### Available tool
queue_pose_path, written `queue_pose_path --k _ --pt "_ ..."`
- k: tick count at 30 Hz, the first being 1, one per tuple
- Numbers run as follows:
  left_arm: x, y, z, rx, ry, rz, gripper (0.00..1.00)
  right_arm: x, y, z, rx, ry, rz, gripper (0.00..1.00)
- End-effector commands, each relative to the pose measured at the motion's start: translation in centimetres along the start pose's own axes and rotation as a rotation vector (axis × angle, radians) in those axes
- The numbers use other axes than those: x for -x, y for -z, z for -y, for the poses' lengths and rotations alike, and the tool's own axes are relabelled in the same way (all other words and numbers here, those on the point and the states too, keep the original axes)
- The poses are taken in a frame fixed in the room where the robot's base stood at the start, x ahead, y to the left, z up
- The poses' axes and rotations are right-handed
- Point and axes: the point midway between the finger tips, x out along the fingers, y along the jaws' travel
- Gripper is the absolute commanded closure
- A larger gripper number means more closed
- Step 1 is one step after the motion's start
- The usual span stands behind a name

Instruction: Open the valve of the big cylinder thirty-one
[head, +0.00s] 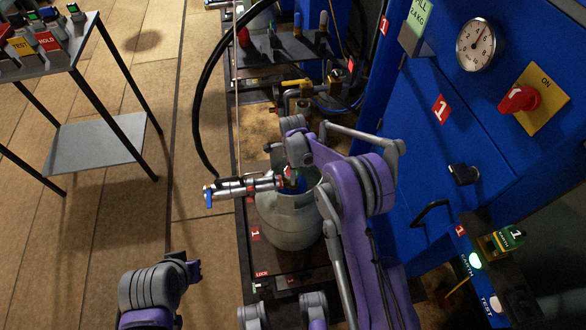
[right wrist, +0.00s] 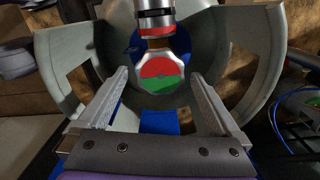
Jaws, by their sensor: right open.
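In the head view my right arm mostly hides the valve. Of my left arm only a purple-grey joint shows at bottom left.
A regulator with a blue-tipped end (head: 235,189) sticks out left from the valve. The grey collar (right wrist: 258,50) curves around the knob. A blue cabinet (head: 400,190) stands right, with a gauge (head: 475,45) and red switch (head: 519,98). A trolley (head: 95,145) stands left; floor between is clear.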

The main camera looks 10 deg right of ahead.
Motion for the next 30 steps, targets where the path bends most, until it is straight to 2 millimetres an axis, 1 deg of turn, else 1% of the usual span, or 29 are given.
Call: queue_pose_path --k 2,3,8,9,14,15,16,23,30 --pt "0.01 0.00 0.00 0.000 0.000 0.000 1.00 0.02 0.00 0.00 0.000 0.000 0.000 0.00" --pt "0.00 0.00 0.00 0.000 0.000 0.000 1.00 0.02 0.00 0.00 0.000 0.000 0.000 0.04" --pt "0.00 0.00 0.00 0.000 0.000 0.000 1.00 0.03 -0.01 0.00 0.000 0.000 0.000 0.32" --pt "0.00 0.00 0.00 0.000 0.000 0.000 1.00 0.04 -0.01 0.00 0.000 0.000 0.000 0.40" --pt "0.00 0.00 0.00 0.000 0.000 0.000 1.00 0.05 -0.01 0.00 0.000 0.000 0.000 0.68" --pt "0.00 0.00 0.00 0.000 0.000 0.000 1.00 0.05 -0.01 0.00 0.000 0.000 0.000 0.76" --pt "0.00 0.00 0.00 0.000 0.000 0.000 1.00 0.05 -0.01 0.00 0.000 0.000 0.000 0.77" --pt "-0.17 -0.08 0.00 0.000 0.000 0.001 1.00 0.02 -0.02 0.01 0.024 0.000 0.000 0.77" --pt "-0.92 -0.41 0.00 0.000 0.000 0.003 1.00 -0.05 -0.02 0.04 0.139 0.000 0.000 0.77"
